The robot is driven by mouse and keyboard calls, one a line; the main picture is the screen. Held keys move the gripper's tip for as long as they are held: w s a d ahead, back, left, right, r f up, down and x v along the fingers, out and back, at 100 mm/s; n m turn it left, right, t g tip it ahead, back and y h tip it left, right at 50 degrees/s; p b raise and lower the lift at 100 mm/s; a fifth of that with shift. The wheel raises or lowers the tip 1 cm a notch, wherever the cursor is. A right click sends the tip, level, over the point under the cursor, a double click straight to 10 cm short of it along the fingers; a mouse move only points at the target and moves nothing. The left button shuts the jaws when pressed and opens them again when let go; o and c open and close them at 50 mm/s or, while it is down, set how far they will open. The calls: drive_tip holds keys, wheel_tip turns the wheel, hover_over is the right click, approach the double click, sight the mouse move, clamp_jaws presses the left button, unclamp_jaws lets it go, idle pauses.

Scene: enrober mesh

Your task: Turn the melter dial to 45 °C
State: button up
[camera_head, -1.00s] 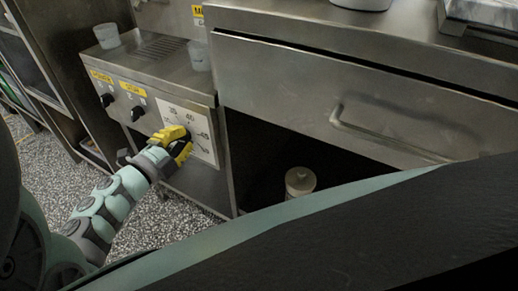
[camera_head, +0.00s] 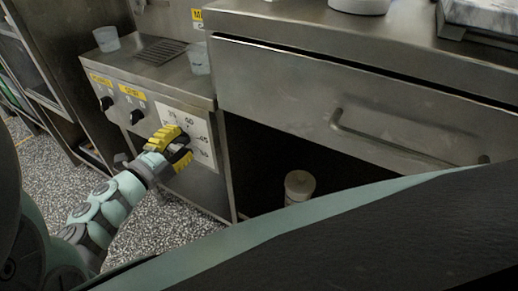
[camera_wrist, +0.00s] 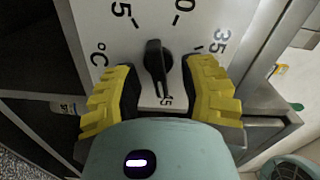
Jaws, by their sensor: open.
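The melter dial (camera_wrist: 157,62) is a black bar-shaped knob on a white scale plate (camera_wrist: 185,40). A "35" shows at right, cut-off numbers at top and below the knob, and "°C" at left. My gripper (camera_wrist: 160,92) is open, with one yellow-padded finger on each side of the knob and gaps between. In the head view my gripper (camera_head: 181,147) is in front of the plate (camera_head: 203,150) and hides the dial.
Two smaller black knobs (camera_head: 107,103) (camera_head: 137,115) with yellow labels sit left on the same steel front. Cups (camera_head: 107,39) (camera_head: 198,60) stand on top. A drawer with a bar handle (camera_head: 400,135) is at right, above a dark opening holding a pale lidded container (camera_head: 299,185).

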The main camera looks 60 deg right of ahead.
drive_tip(key=a, duration=1.1)
drive_tip(key=shift+s+a, duration=0.25)
drive_tip(key=shift+s, duration=0.15)
